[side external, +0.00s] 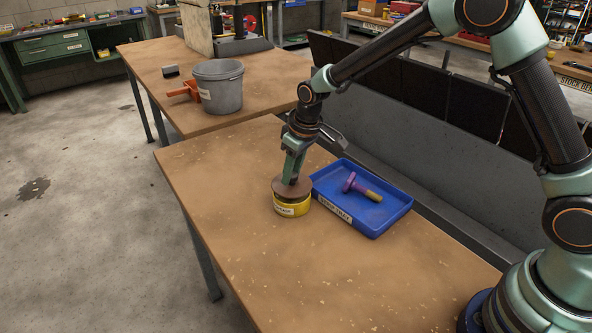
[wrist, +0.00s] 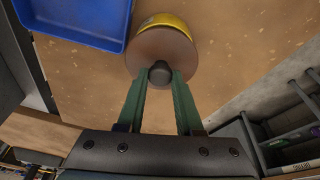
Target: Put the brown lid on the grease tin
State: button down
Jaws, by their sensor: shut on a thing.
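The brown lid (wrist: 147,47) is a round disc with a dark knob (wrist: 160,72) at its middle. My gripper (side external: 290,180) is shut on the lid's knob; the fingers show on either side of it in the wrist view (wrist: 160,75). The grease tin (side external: 291,207) is yellow with a pale label and stands upright on the table. The lid is over the tin's top in the side view (side external: 305,189), covering its opening. A sliver of the tin (wrist: 168,20) shows past the lid's edge in the wrist view. I cannot tell whether the lid is fully seated.
A blue tray (side external: 376,226) with a purple-headed, yellow-handled tool (side external: 360,187) stands right beside the tin. A grey bucket (side external: 219,92) and an orange scoop (side external: 183,91) are on the far table. The table's left and front (side external: 330,270) are clear.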

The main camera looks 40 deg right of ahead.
aim_at(299, 188)
jog(key=shift+f, duration=1.05)
dwell(0.9)
jog(key=c, duration=0.9)
grip_release()
jog(key=shift+o, duration=0.3)
jog(key=o, duration=0.5)
jog(key=shift+v, duration=3.8)
jog(key=shift+r, duration=0.2)
